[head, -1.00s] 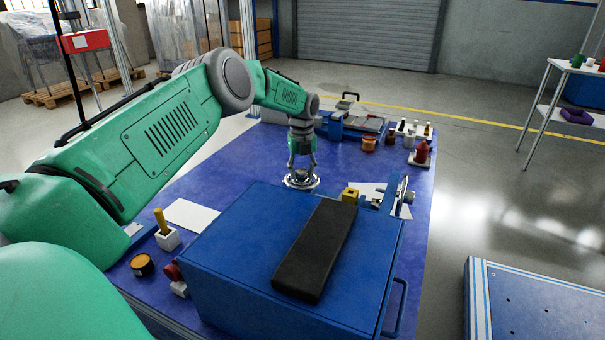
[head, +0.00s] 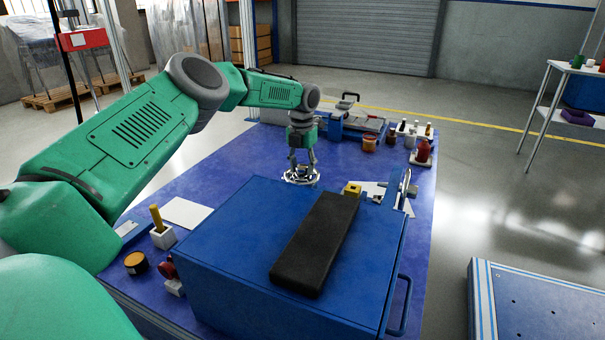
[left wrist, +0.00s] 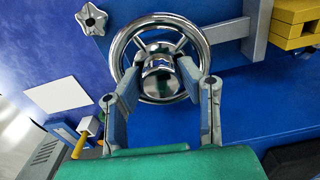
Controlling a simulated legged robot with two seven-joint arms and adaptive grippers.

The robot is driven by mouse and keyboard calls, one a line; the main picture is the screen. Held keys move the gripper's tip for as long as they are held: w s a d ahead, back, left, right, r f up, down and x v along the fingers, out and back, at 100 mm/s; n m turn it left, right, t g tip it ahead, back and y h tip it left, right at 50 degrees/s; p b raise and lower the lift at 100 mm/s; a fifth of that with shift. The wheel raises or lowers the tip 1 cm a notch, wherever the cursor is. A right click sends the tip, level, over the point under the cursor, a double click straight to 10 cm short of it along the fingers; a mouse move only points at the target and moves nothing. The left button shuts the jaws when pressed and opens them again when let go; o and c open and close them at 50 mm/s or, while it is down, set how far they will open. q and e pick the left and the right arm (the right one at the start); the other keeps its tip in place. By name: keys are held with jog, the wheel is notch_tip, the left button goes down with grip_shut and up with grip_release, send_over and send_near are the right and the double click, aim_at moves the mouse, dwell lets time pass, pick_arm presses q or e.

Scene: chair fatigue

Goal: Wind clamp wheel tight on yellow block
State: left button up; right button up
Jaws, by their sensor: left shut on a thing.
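The shiny metal clamp wheel (head: 300,177) lies beyond the blue box; in the left wrist view its chrome ring, spokes and round hub (left wrist: 160,80) fill the middle. My left gripper (head: 302,166) points down at the wheel from above. In the left wrist view its two fingers (left wrist: 158,84) straddle the hub, inside the ring, shut on it. The yellow block (head: 352,188) shows behind the box's far edge. In the left wrist view the yellow block (left wrist: 296,24) is at the upper right, near a grey bar (left wrist: 255,30). Whether the bar touches it is unclear. My right gripper is out of view.
A large blue box (head: 240,235) with a black pad (head: 316,243) on top stands in front of the wheel. A star knob (left wrist: 91,18) sits left of the wheel. Tools and bottles stand farther back.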

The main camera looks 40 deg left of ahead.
pick_arm(q)
jog(key=shift+w+a+m+b, duration=0.1)
jog(key=shift+m+b, duration=0.2)
dwell(0.4)
jog(key=o, duration=1.1)
jog(key=shift+o, duration=0.2)
jog(key=shift+f, duration=0.1)
